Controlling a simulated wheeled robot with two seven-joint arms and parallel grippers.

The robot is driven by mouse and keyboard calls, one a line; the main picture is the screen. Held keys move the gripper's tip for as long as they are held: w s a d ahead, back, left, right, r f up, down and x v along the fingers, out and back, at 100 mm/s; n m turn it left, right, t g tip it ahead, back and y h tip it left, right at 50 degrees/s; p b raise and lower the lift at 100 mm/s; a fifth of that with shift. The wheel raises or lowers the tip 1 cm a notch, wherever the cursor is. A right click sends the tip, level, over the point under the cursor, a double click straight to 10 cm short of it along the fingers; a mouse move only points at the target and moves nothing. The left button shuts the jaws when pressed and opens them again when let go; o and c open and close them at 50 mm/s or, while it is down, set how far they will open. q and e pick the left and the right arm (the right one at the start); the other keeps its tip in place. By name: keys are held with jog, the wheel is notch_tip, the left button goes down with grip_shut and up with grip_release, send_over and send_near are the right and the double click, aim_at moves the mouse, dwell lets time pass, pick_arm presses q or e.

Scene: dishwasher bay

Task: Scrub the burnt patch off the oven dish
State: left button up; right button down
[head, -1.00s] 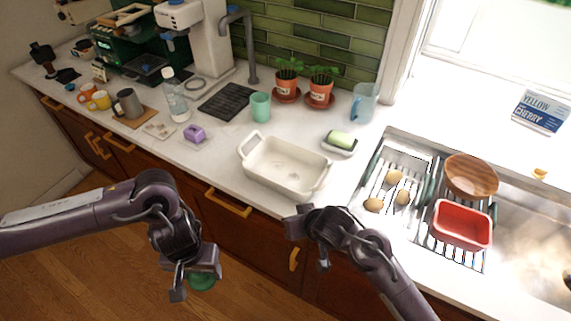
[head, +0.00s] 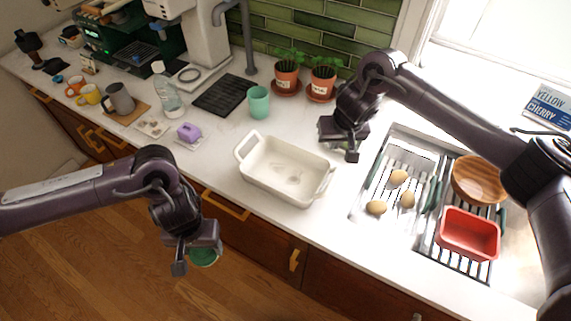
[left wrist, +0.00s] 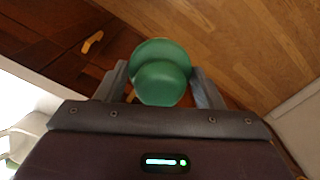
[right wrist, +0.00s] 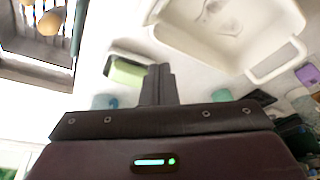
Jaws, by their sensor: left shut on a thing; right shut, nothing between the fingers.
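The white oven dish (head: 257,183) sits on the counter near its front edge, with faint greyish marks (head: 293,180) on its floor. It also shows in the right wrist view (right wrist: 275,58). My left gripper (head: 196,252) is shut on a round green scrubber (head: 204,258), held in front of the counter over the floor. The scrubber, with its rounded knob, shows between the fingers in the left wrist view (left wrist: 161,82). My right gripper (head: 351,153) is shut and empty above the counter, right of the dish. A green sponge (right wrist: 127,70) in a holder lies near its fingertips; my gripper hides it in the head view.
The sink (head: 385,218) at right holds a rack with several potatoes, a wooden bowl (head: 478,180) and a red tub (head: 468,235). A green cup (head: 258,102), potted plants (head: 287,75) and a purple item (head: 188,132) stand behind and left of the dish.

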pick_arm(q)
jog(key=shift+w, duration=0.1)
notch_tip(320, 180, down, 6)
jog(key=b, duration=0.5)
jog(key=shift+r+b, duration=0.25)
jog(key=shift+b, duration=0.1)
pick_arm(e)
jog(key=shift+m+h, duration=0.3)
jog(key=shift+m, duration=0.2)
jog(key=d+f, duration=0.2)
jog(key=f, duration=0.1)
jog(key=shift+w+d+f, duration=0.15)
jog(key=shift+w+d, duration=0.2)
jog(key=shift+w, duration=0.05)
pick_arm(q)
jog(key=shift+r, duration=0.1)
jog(key=shift+f+b, duration=0.6)
jog(key=shift+f, duration=0.1)
pick_arm(e)
jog(key=shift+f, duration=2.5)
pick_arm(q)
jog(key=shift+r, duration=0.15)
pick_arm(e)
jog(key=shift+r, duration=0.1)
